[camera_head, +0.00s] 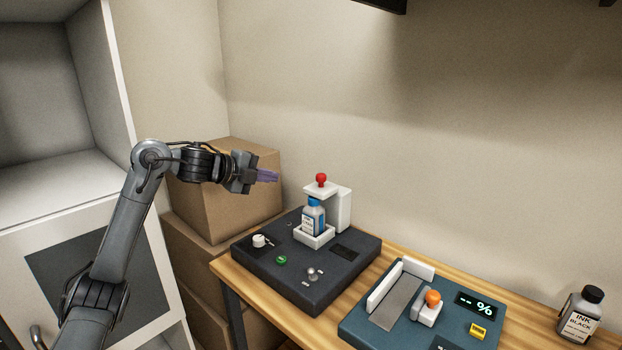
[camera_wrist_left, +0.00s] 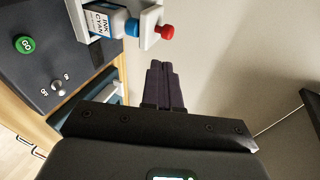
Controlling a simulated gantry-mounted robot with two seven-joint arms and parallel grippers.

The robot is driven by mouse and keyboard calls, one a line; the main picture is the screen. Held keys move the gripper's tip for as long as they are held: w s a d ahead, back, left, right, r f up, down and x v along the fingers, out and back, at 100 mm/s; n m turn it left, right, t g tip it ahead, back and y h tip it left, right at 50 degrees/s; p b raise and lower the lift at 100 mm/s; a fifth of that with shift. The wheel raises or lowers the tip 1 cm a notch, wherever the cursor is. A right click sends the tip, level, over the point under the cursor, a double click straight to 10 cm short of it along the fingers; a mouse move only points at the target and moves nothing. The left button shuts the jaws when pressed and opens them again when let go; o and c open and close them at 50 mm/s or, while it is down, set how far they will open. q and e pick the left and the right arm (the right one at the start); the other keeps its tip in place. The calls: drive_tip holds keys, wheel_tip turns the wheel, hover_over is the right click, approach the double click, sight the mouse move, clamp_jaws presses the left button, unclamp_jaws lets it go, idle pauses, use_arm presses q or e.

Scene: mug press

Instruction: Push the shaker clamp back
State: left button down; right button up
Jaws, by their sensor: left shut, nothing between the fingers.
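The shaker is a dark box (camera_head: 335,268) with a white clamp (camera_head: 343,207) topped by a red knob (camera_head: 321,178). A blue-and-white ink bottle (camera_head: 312,216) stands upright in its white holder (camera_head: 314,238) under the clamp's arm. In the left wrist view the red knob (camera_wrist_left: 167,31), the white clamp (camera_wrist_left: 149,27) and the bottle marked INK CYAN (camera_wrist_left: 105,21) show at the top. My left gripper (camera_head: 277,177) is shut and empty, left of the red knob at about its height in the head view, apart from it. Its purple fingers (camera_wrist_left: 160,64) show together in the left wrist view.
The shaker has a white knob (camera_head: 259,240), a green GO button (camera_head: 281,260) and a toggle switch (camera_head: 312,273). A teal device (camera_head: 350,328) with an orange knob (camera_head: 433,298) and an INK BLACK bottle (camera_head: 581,314) stand to the right. Cardboard boxes (camera_head: 225,205) stand behind my left gripper.

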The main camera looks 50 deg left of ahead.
use_arm(q)
drive_tip(key=p, duration=0.6)
approach(317, 179)
drive_tip(key=x, duration=0.4)
drive_tip(key=shift+w+f, duration=0.1)
drive_tip(key=shift+p+x, duration=0.3)
drive_tip(key=shift+x, duration=0.8)
drive_tip(key=shift+a, duration=0.1)
